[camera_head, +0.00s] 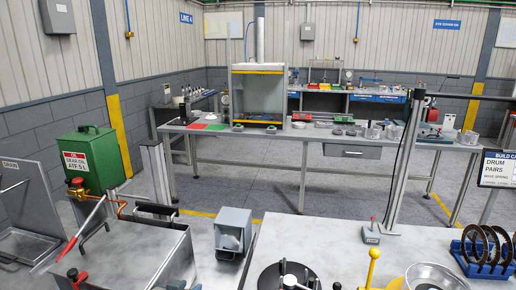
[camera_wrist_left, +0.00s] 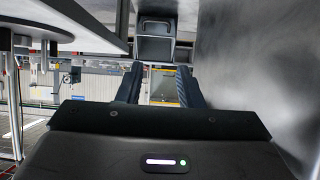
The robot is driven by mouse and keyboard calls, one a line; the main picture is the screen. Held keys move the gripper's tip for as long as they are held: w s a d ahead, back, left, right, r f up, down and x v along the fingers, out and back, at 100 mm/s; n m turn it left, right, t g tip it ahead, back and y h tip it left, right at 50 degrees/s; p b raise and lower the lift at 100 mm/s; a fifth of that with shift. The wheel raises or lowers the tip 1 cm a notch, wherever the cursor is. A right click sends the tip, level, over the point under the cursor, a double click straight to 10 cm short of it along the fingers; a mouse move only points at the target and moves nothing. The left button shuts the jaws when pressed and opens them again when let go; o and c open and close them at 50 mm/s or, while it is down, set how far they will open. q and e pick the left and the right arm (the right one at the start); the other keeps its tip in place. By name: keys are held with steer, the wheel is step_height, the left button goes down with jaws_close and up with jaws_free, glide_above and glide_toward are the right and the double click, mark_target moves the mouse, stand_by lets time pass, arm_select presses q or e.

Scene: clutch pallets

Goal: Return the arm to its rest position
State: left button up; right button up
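My left gripper (camera_wrist_left: 158,78) shows in the left wrist view, its two dark fingers standing apart with nothing between them. It is open and empty. A grey bin (camera_wrist_left: 155,42) shows beyond the fingertips, with no contact that I can see. In the head view the same kind of grey bin (camera_head: 233,232) hangs at the left edge of the near table. The left arm can hardly be made out there, at most as small dark-blue parts at the bottom edge. My right arm and gripper are not in view.
A metal tank (camera_head: 135,250) with a red-handled lever stands at the lower left. The near table (camera_head: 335,240) holds a black round fixture, a metal bowl (camera_head: 434,277) and a blue rack of discs (camera_head: 484,250). In the left wrist view a grey panel (camera_wrist_left: 260,70) rises close on the right.

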arm_select(q)
steer(key=s+a+f+g+y, duration=0.1)
steer(key=s+a+f+g, duration=0.2)
steer(key=s, duration=0.9)
steer(key=s+a+f+n+g+y, duration=0.1)
steer(key=s+a+f+g, duration=0.15)
steer(key=s, duration=0.95)
steer(key=s+a+f+g+y, duration=0.2)
steer(key=s+a+f+g, duration=0.15)
steer(key=s, duration=0.85)
step_height(320, 180, down, 30)
steer(key=a, duration=0.2)
steer(key=s+a+f+n+g, duration=0.1)
steer(key=s+f, duration=1.7)
steer(key=f, duration=0.1)
steer(key=shift+s+f+g+h, duration=0.2)
steer(key=shift+g+h, duration=0.1)
steer(key=shift+g, duration=0.1)
